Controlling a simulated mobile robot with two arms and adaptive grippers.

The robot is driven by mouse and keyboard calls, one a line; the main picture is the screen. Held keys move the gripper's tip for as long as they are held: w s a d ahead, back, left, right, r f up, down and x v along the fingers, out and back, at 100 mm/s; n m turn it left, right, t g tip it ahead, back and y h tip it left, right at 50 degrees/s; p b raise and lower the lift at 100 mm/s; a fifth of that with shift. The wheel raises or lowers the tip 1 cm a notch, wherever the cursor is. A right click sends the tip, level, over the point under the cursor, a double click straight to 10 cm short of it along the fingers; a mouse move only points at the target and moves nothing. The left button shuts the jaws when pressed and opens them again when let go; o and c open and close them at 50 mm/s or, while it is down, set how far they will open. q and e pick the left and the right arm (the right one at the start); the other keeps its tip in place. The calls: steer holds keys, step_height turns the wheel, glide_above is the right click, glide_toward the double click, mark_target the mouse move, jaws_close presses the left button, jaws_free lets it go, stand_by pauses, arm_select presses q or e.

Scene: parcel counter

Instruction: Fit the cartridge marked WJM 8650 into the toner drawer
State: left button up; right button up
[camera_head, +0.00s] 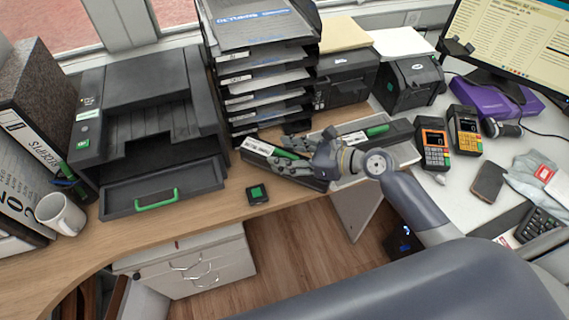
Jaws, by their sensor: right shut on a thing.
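The black printer (145,110) stands at the left with its toner drawer (185,182) pulled out at the front; the drawer has a green handle and appears empty. My right gripper (290,164) is shut on a long black cartridge (262,151) with a white label and green part. The held cartridge is right of the drawer, near the counter's front edge, and the gripper hides part of it. I cannot read its label. A second black cartridge (398,131) with a green part lies just behind and right of my gripper. My left gripper is not in view.
A stack of black letter trays (262,85) stands behind the held cartridge. A white mug (60,214) and binders (22,165) are left of the drawer. A small black box with a green top (257,193) lies between drawer and gripper. Card terminals (433,145) stand at the right.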

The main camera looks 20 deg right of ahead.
steer(key=shift+f+b, duration=0.35)
steer(key=shift+f, duration=1.45)
steer(key=shift+f, duration=0.1)
steer(key=o, duration=1.4)
steer(key=shift+f, duration=0.1)
